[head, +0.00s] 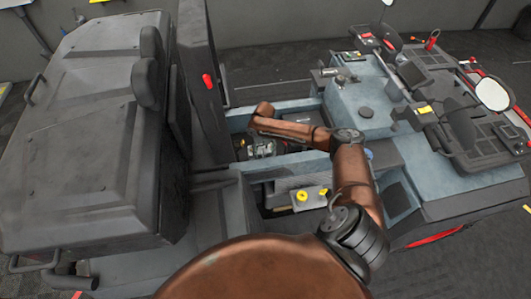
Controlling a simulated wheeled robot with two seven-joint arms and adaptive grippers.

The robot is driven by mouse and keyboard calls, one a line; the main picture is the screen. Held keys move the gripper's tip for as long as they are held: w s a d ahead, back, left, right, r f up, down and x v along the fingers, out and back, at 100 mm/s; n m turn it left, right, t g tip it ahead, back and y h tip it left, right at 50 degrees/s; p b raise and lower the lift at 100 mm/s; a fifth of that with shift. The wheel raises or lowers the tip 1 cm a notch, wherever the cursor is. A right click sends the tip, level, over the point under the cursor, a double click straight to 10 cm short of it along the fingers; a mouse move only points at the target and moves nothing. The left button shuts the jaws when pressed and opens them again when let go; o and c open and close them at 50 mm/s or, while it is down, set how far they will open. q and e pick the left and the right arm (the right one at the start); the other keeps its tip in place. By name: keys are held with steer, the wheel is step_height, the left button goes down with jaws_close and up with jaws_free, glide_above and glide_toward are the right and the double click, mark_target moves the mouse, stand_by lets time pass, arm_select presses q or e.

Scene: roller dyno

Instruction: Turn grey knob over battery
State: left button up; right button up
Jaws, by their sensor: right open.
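My right arm reaches from the bottom right over the vehicle and bends down into an open bay in its middle. My right gripper (262,149) is down in this bay, small and partly hidden below my wrist; it is open. I cannot make out anything between its fingers. I cannot pick out the grey knob or the battery for certain; the bay around the gripper is dark and partly covered by my arm. My left gripper is not in view.
The bay has raised blue-grey walls (300,162). A tall dark seat or cover (200,80) stands left of the bay. A console with a mirror (493,94) is at right.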

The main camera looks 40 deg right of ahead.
mark_target(264, 151)
step_height(264, 151, up, 7)
steer(key=p, duration=0.6)
stand_by(0.5)
stand_by(0.4)
